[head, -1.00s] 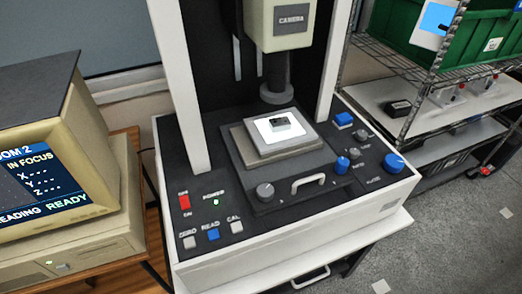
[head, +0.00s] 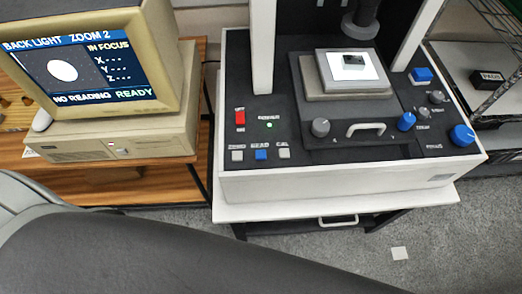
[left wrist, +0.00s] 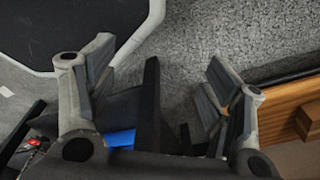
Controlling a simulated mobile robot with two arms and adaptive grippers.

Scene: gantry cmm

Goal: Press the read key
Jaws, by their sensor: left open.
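The read key (head: 261,155) is a small blue square button on the front left of the measuring machine's black panel (head: 290,100), under the label READ. It sits between the pale ZERO key (head: 237,156) and the pale CAL key (head: 284,153). Nothing covers it. The monitor (head: 85,62) shows BACK LIGHT ZOOM 2, IN FOCUS, NO READING and READY. My left gripper (left wrist: 160,95) is open and empty in the left wrist view, over grey floor and away from the keys. Neither gripper shows in the head view; my dark arm crosses its bottom left.
A red switch (head: 240,118) and a lit green lamp stand behind the keys. A stage (head: 350,85) with a small dark part, a handle and several knobs fill the panel's right. The wooden desk (head: 130,180) is at left.

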